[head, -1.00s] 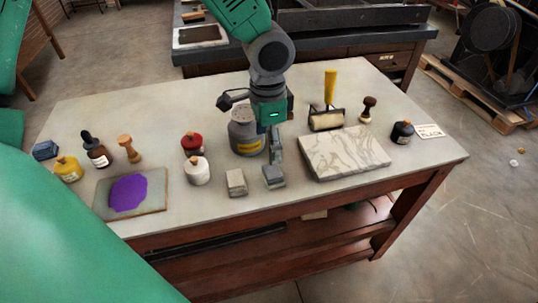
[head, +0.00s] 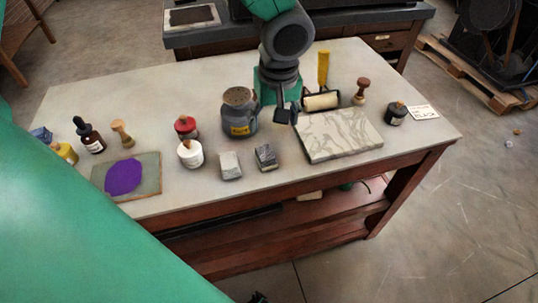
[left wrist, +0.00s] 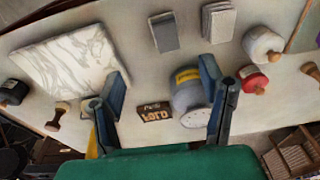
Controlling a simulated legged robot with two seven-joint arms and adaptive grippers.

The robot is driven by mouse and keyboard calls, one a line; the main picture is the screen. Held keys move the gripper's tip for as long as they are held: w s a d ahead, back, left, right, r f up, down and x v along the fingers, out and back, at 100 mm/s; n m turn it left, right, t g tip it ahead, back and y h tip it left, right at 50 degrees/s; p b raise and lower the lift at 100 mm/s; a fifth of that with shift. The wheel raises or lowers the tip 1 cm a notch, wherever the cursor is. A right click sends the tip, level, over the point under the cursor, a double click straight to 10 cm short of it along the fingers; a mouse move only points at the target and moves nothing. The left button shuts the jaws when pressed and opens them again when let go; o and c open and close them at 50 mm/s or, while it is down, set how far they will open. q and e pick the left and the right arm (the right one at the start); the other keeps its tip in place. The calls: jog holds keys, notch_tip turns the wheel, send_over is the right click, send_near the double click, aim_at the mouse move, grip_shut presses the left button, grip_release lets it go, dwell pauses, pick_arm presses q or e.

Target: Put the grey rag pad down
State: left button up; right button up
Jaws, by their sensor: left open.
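The grey rag pad (head: 265,157), a dark grey block, rests on the table between a paler grey pad (head: 231,166) and the marbled slab. In the left wrist view the grey rag pad (left wrist: 164,33) lies at the top, with the paler pad (left wrist: 218,22) to its right. Both stand apart. My left gripper (head: 284,113) is above the table, behind the grey rag pad and clear of it. In the left wrist view its two fingers (left wrist: 167,92) are spread, with nothing held between them. My right gripper is not seen.
The marbled slab (head: 338,135) lies right of the pads. A grey jar (head: 239,115), white pot (head: 190,154) and red pot (head: 186,128) stand left of my gripper. A roller (head: 321,101) is behind the slab. A GOLD label (left wrist: 155,112) lies below the fingers. The front strip of table (head: 290,178) is bare.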

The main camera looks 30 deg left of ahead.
aim_at(267, 153)
pick_arm(q)
jog(key=shift+n, duration=0.3)
jog(key=f, duration=0.2)
jog(key=a+f+b, duration=0.1)
jog(key=f, duration=0.4)
jog(key=shift+w+a+f, duration=0.25)
jog(key=shift+w+f, duration=0.1)
jog(key=shift+f, duration=0.85)
jog(key=f, duration=0.2)
jog(key=f+b, duration=0.1)
jog(key=shift+a+f, duration=0.35)
jog(key=shift+a, duration=0.05)
jog(key=shift+w+a+f, duration=0.1)
jog(key=shift+w+f, duration=0.05)
jog(key=shift+f, duration=0.25)
jog(key=shift+r, duration=0.1)
jog(key=c, duration=1.3)
